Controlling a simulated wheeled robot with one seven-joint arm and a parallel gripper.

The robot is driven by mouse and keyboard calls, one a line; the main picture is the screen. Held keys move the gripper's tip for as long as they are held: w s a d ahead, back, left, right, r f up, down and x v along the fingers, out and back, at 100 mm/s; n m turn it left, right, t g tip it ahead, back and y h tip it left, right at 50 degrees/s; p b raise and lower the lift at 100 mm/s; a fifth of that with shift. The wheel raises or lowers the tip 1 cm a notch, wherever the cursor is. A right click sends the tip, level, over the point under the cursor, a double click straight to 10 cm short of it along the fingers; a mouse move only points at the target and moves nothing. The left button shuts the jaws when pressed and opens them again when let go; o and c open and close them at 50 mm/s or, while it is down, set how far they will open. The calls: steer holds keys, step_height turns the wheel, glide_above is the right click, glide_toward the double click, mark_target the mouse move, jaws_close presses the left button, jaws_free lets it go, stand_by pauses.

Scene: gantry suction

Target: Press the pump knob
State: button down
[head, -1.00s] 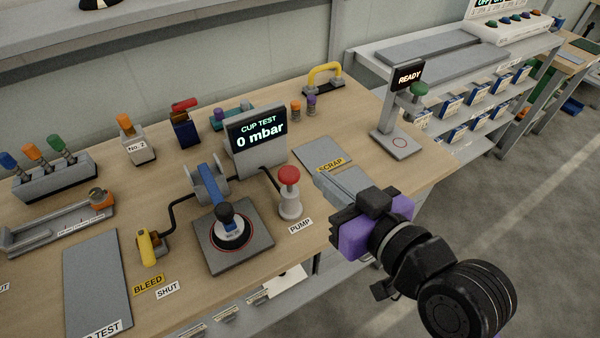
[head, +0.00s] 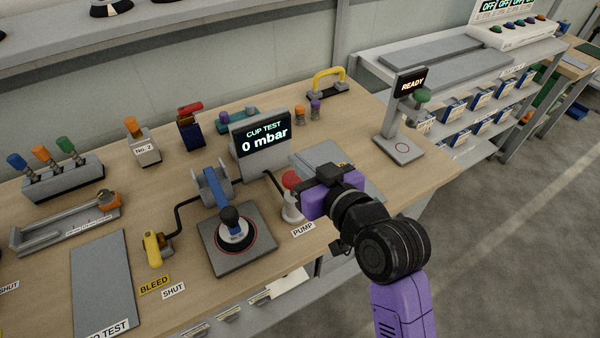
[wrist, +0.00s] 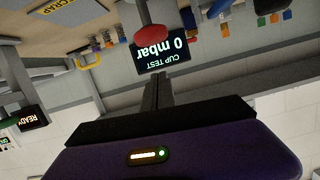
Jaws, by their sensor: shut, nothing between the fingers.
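The pump knob (head: 291,179) is a red round cap on a pale grey post, behind the PUMP label (head: 303,229) near the bench's front edge. In the wrist view, which is upside down, the red knob (wrist: 150,34) shows just above the shut, empty fingers (wrist: 156,78) of my gripper. I see no clear contact. The display (head: 262,140) behind the knob reads CUP TEST, 0 mbar.
A yellow bleed lever (head: 153,249) is farther left. A READY stand (head: 400,150) is at the right.

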steer(key=f, duration=0.3)
steer(key=shift+s+f, duration=0.25)
steer(key=shift+f, duration=0.1)
steer(key=shift+f+b, duration=1.25)
steer(key=shift+f, duration=0.8)
steer(key=s+d+r+p, duration=0.1)
steer(key=s+d+r, duration=0.4)
steer(key=s+r, duration=0.2)
steer(key=shift+s+d+r, duration=0.15)
steer(key=shift+s+d, duration=0.2)
steer(key=shift+d, duration=0.05)
